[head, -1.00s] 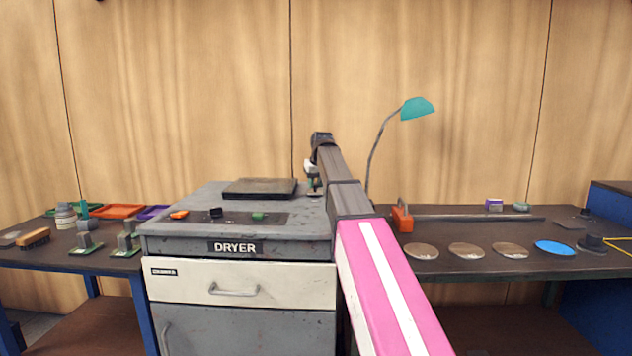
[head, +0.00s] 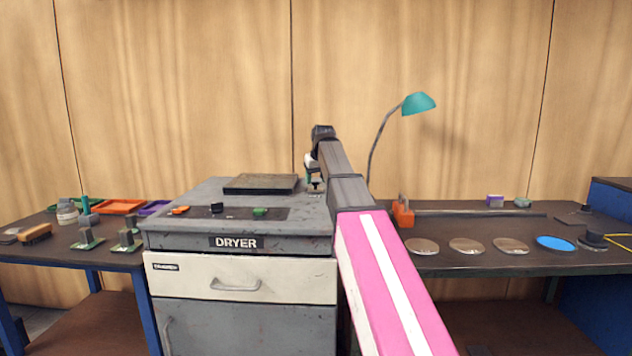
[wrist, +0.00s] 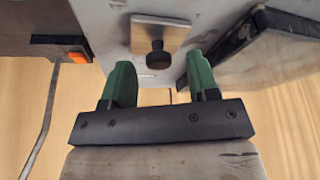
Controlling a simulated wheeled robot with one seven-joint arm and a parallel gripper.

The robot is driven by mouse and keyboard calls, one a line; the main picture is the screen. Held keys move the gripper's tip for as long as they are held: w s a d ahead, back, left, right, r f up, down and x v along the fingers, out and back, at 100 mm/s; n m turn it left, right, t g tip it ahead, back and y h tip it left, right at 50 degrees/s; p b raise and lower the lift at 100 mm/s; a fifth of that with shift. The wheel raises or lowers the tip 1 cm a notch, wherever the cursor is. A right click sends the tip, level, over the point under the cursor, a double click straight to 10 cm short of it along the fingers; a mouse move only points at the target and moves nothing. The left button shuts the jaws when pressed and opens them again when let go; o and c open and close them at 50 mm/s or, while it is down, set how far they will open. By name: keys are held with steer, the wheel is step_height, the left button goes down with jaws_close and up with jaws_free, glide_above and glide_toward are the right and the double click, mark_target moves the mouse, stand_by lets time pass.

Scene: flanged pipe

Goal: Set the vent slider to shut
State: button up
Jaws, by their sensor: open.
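The vent slider appears to be the metal plate (wrist: 160,35) with a black round knob (wrist: 158,56), on the grey dryer top in the wrist view. My gripper (wrist: 161,72) has two green fingers set wide apart, one on each side of the knob's line. The knob lies just beyond the fingertips, roughly centred; I cannot tell how far below them it is. In the head view my gripper (head: 315,187) is over the right rear part of the dryer (head: 190,225). The slider's markings and position are not readable.
A dark raised plate (head: 261,184) lies left of my gripper on the dryer top. A front panel holds orange, black and green controls (head: 260,212). An orange block (head: 403,213) and a teal lamp (head: 418,106) are to the right.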

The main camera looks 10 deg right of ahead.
steer(key=v, duration=0.9)
steer(key=shift+s+r, duration=0.2)
steer(key=shift+r, duration=0.2)
steer(key=shift+s, duration=0.1)
